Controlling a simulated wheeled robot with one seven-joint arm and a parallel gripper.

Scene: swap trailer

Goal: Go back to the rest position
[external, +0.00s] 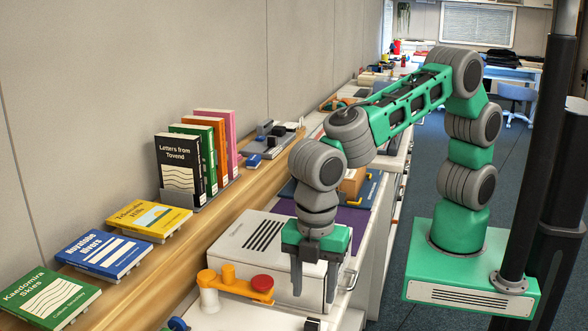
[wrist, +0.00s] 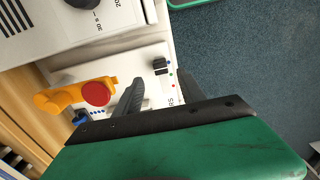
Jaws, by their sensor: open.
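My gripper (external: 314,282) hangs pointing down over the front part of the counter in the external view. Its two dark fingers are apart with nothing between them. An orange piece with a red round cap (external: 262,284) stands just left of the gripper on a white base. It shows in the wrist view (wrist: 97,94) left of the fingers. The gripper does not appear to touch it.
A white box with dark slots (external: 252,240) stands close behind the gripper. Several books stand in a grey holder (external: 213,196) on the wooden shelf (external: 150,278), and others lie on stands in front. A cardboard box (external: 353,181) is further back.

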